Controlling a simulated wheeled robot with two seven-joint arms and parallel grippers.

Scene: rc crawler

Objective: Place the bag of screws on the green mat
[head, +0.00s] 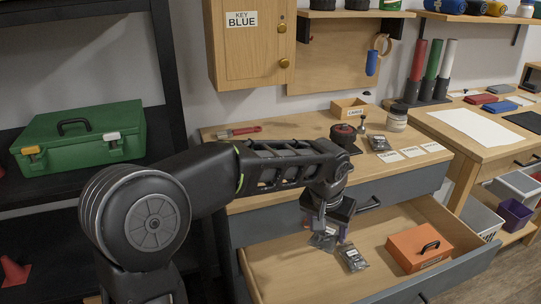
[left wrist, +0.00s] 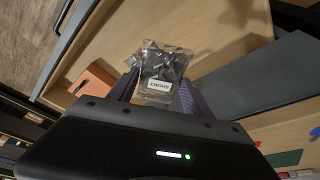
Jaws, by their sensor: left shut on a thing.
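My left gripper (head: 328,222) hangs over the open drawer (head: 290,278) and is shut on a small clear bag of screws (head: 323,241). In the left wrist view the bag (left wrist: 162,68) sits between the two dark fingers, with dark pieces inside and a white label. A second clear bag (head: 352,258) lies on the drawer floor just right of the gripper. No green mat can be made out in the head view. A green patch (left wrist: 286,158) shows at the lower right of the left wrist view; I cannot tell what it is. My right gripper is out of view.
An orange box (head: 418,248) with a handle stands in the drawer's right part. The countertop above holds another bag (head: 379,143), white label cards (head: 411,152), a jar (head: 397,118) and a small wooden box (head: 349,108). Its left front is fairly clear.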

